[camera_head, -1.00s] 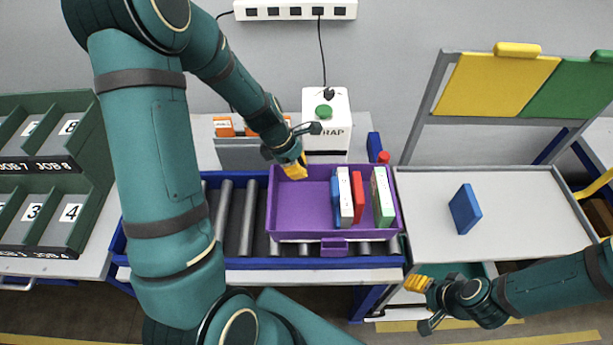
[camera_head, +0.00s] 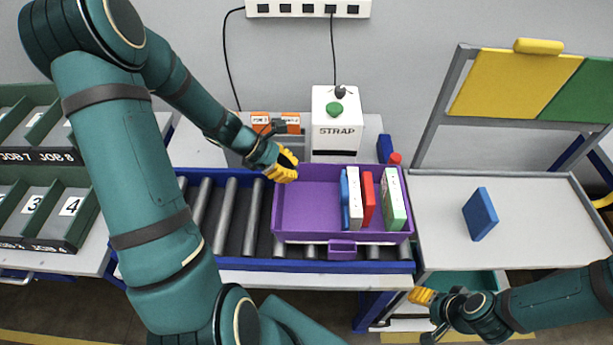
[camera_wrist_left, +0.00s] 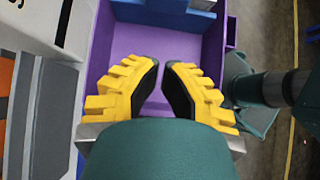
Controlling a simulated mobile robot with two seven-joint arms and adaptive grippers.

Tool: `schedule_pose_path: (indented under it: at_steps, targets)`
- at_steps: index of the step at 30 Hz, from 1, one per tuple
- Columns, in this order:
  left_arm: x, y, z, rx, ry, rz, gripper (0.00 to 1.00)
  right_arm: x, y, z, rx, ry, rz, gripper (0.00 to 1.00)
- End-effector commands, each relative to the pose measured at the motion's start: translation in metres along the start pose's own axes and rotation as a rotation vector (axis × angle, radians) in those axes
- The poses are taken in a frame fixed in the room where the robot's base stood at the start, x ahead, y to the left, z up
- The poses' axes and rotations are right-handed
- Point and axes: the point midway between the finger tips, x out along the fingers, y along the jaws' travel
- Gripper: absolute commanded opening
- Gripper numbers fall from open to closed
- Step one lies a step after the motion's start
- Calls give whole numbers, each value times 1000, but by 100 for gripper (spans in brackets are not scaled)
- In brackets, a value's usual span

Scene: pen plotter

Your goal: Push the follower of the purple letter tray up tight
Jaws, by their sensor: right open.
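The purple letter tray (camera_head: 306,232) sits on the roller conveyor. In its right half stand a thin blue plate (camera_head: 345,203), a white piece (camera_head: 354,198), a red piece (camera_head: 368,200) and a white-and-green piece (camera_head: 394,200), with gaps between some of them. I cannot tell for sure whether the blue plate is the follower. The left half of the tray is empty. My left gripper (camera_head: 284,167) is at the tray's back left corner, empty, its yellow fingers a little apart; the left wrist view shows them (camera_wrist_left: 160,70) over the tray. My right gripper (camera_head: 430,312) is open and empty at the lower right.
A white strapping box (camera_head: 337,130) with a green button stands behind the tray. A blue block (camera_head: 480,214) stands on the right table (camera_head: 440,225). A red-topped item (camera_head: 395,159) is by the tray's back right corner. Pigeonholes (camera_head: 45,190) are at left.

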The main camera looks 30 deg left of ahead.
Motion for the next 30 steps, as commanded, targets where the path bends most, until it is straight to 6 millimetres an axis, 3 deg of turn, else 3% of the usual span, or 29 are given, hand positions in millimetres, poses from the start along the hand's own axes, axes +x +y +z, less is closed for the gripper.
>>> schedule_pose_path:
  at_steps: [14,21,30]
  targets:
    - [92,-2,-2,-2,1,-6,0,15,5,2,0,-1,3,54]
    - [111,-1,23,0,1,-3,0,13,4,2,0,0,3,54]
    - [116,-1,28,-1,3,-2,0,12,4,2,0,-1,2,54]
